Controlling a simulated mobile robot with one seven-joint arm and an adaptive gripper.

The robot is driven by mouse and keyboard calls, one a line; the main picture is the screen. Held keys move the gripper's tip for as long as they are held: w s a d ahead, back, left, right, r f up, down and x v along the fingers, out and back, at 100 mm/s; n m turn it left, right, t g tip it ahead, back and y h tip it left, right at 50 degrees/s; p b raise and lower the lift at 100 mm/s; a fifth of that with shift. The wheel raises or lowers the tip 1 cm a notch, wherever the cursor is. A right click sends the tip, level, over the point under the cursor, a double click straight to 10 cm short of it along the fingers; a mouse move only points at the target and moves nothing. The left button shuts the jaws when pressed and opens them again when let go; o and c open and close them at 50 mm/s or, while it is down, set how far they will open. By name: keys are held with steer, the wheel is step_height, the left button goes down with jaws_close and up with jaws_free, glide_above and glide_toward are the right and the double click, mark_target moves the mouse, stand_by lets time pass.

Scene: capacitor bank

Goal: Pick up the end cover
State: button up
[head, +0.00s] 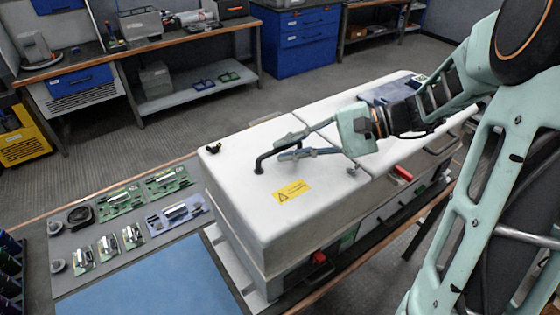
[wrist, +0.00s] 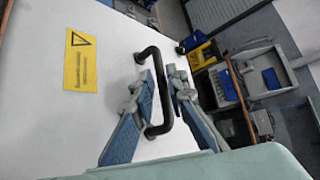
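The end cover (head: 240,188) is the white lid on the near left end of the long white cabinet, with a black bar handle (head: 264,160) and a yellow warning label on top. The cover also fills much of the wrist view (wrist: 30,110), where the handle (wrist: 150,52) stands up near the middle. My gripper (head: 284,148) is over the cover at the handle. In the wrist view its two fingers (wrist: 162,80) are apart, one on each side of the handle bar. Firm contact with the bar is not visible. The cover sits flat on the cabinet.
A second white cover (head: 378,110) adjoins on the right, under my arm. A small black item (head: 213,149) lies at the cover's far left corner. Left is a bench with circuit boards (head: 120,202) and a blue mat (head: 150,280).

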mark_target(278, 150)
steer(key=x, duration=0.3)
steer(key=shift+a, duration=0.15)
steer(key=shift+c, duration=0.3)
jaws_close()
